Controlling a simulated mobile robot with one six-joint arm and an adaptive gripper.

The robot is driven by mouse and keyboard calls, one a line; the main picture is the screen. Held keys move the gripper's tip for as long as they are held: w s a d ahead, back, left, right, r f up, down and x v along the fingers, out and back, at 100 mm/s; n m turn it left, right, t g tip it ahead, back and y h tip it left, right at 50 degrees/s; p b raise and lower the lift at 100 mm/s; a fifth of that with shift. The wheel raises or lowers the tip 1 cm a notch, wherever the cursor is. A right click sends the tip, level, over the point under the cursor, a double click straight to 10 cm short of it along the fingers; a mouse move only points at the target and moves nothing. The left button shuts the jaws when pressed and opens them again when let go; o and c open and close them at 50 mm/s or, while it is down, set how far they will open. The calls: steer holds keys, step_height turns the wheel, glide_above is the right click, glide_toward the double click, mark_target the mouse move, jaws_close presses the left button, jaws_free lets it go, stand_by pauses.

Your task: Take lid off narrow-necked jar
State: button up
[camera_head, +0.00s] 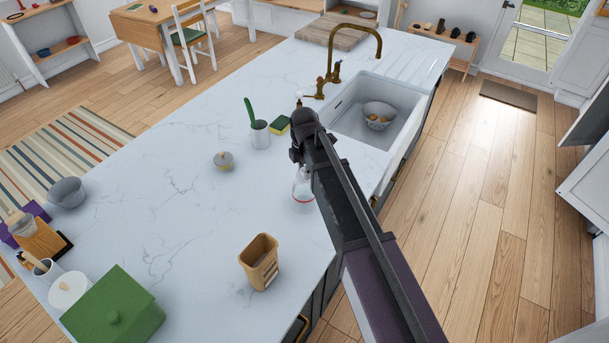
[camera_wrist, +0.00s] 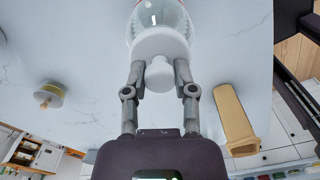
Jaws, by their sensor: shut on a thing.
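The narrow-necked jar is clear glass with a red ring. In the head view the jar (camera_head: 302,188) stands on the counter, its upper part hidden by my arm. In the wrist view the jar (camera_wrist: 158,16) is at the top centre, cut off by the frame. Its white lid (camera_wrist: 160,42) with a round knob sits against the glass; I cannot tell whether there is a gap. My gripper (camera_wrist: 160,68) is shut on the lid, with one finger on each side of the knob. In the head view the fingertips are hidden behind my arm.
The sink (camera_head: 348,105) lies behind. The counter (camera_head: 175,195) is clear to the left.

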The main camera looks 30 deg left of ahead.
steer(key=shift+r, duration=0.2)
step_height(320, 180, up, 4)
steer(key=p, duration=0.4)
steer(key=shift+f, duration=0.2)
steer(key=s+a, duration=0.3)
steer(key=a, duration=0.4)
steer(key=s+a+r+p, duration=0.1)
steer(key=s+a, duration=0.2)
steer(key=a, duration=0.4)
steer(key=shift+s+a, duration=0.2)
steer(key=shift+a, duration=0.15)
steer(key=shift+f, duration=0.1)
